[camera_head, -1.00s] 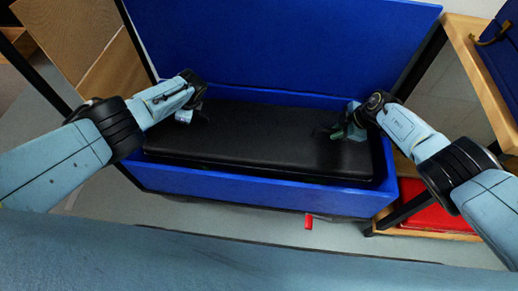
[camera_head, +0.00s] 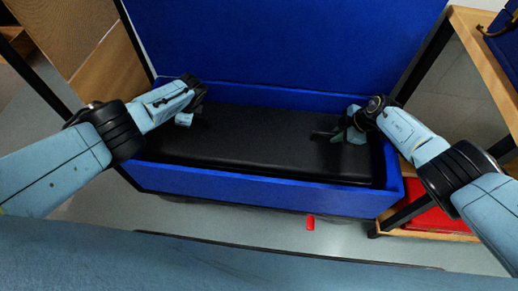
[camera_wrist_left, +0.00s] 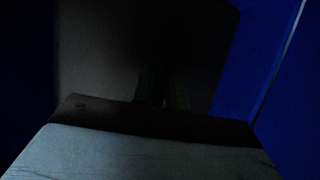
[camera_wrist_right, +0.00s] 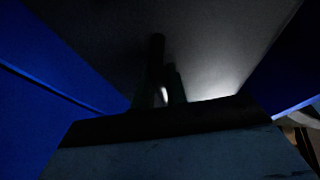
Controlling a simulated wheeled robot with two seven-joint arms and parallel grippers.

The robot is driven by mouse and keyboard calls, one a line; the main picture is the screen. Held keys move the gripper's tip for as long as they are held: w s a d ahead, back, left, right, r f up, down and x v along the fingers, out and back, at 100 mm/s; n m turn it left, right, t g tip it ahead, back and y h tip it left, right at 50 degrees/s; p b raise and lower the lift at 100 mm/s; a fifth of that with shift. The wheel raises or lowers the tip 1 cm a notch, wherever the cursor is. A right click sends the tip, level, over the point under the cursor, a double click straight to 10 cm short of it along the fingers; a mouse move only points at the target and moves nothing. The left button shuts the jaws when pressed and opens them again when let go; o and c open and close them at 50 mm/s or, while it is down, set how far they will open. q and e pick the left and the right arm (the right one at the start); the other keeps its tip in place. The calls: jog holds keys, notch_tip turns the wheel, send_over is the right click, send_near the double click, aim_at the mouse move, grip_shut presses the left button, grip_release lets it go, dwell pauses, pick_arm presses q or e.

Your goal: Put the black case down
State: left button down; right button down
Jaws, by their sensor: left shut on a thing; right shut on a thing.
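The black case (camera_head: 262,140) lies flat inside the blue box (camera_head: 250,188), its top at or a little below the box rim. My left gripper (camera_head: 200,118) is shut on the case near its left end. My right gripper (camera_head: 338,134) is shut on the case near its right end, seemingly at a dark grip on the lid. In the left wrist view the case (camera_wrist_left: 90,60) is a dark surface under the fingers. In the right wrist view it (camera_wrist_right: 215,60) also fills the middle. Both views are very dark, and the case's underside is hidden.
The box's blue lid (camera_head: 280,45) stands open behind it. A wooden shelf (camera_head: 490,65) with a blue object is at the right, with a red item (camera_head: 435,220) on the lower shelf. A small red object (camera_head: 310,222) lies on the grey floor in front.

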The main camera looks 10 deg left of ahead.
pick_arm(q)
jog(key=shift+a+f+b, duration=0.35)
jog(key=shift+f+b, duration=0.2)
jog(key=shift+b, duration=0.05)
pick_arm(e)
jog(key=shift+w+d+f, duration=0.15)
jog(key=shift+d+f, duration=0.05)
jog(key=shift+f, duration=0.35)
pick_arm(q)
jog(key=c, duration=1.7)
grip_release()
jog(key=shift+s+f, duration=0.1)
jog(key=shift+c, duration=0.2)
pick_arm(e)
jog(key=c, duration=1.7)
grip_release()
jog(key=shift+f, duration=0.15)
jog(key=shift+c, duration=0.2)
pick_arm(q)
jog(key=shift+o, duration=1.3)
pick_arm(e)
jog(key=shift+o, duration=1.3)
jog(key=shift+s, duration=0.2)
pick_arm(q)
jog(key=shift+o, duration=0.4)
jog(key=shift+d, duration=0.2)
pick_arm(e)
jog(key=shift+o, duration=0.4)
jog(key=shift+a, duration=0.1)
